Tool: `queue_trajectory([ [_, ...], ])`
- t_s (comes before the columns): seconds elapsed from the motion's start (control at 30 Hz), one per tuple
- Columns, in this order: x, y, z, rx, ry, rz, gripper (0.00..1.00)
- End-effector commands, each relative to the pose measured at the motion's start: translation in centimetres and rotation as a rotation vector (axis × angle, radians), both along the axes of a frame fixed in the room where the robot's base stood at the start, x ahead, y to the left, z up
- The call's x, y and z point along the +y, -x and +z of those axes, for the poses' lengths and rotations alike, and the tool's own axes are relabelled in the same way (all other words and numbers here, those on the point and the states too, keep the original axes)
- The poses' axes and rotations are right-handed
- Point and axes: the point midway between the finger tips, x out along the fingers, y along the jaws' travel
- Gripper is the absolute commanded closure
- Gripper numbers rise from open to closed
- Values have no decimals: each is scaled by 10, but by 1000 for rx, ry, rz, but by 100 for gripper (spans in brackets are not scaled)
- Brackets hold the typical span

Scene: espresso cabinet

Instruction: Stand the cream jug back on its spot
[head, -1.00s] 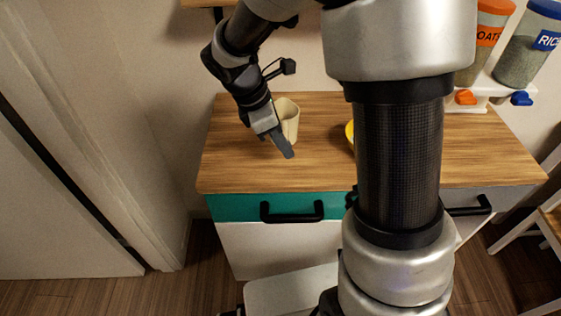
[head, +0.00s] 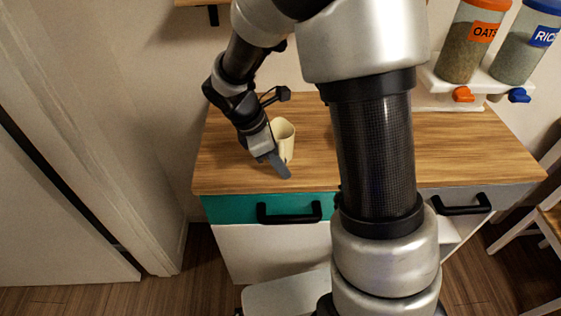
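The cream jug (head: 286,138) is upright at the left part of the wooden counter in the head view. My gripper (head: 279,168) is at its front left side, pointing down and to the right. The fingers overlap the jug's lower left side, and the jug has moved together with them, so they appear shut on it. The exact contact is hidden by the gripper. I cannot tell whether the jug's base touches the counter. No marked spot for the jug can be made out.
The wooden counter (head: 460,150) has bare room right of my arm. Oats (head: 468,45) and rice (head: 522,48) dispensers stand at its back right. Below are a teal drawer (head: 235,209) and a grey drawer (head: 490,197) with black handles. A chair stands at the right edge.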

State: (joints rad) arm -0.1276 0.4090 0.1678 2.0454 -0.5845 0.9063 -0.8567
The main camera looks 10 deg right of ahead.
Motion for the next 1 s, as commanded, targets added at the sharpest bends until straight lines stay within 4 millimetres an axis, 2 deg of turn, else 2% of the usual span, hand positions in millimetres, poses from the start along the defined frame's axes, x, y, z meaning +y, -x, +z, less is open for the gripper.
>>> queue_trajectory([
  [0.23, 0, 0, 0, 0, 0, 0, 69],
  [0.37, 1, 0, 7, -1, 0, -1, 69],
  [0.47, 7, -1, 21, -4, 0, 2, 69],
  [0.8, 35, -1, 87, -4, 0, 2, 69],
  [1.0, 45, -1, 110, -1, 0, -1, 69],
])
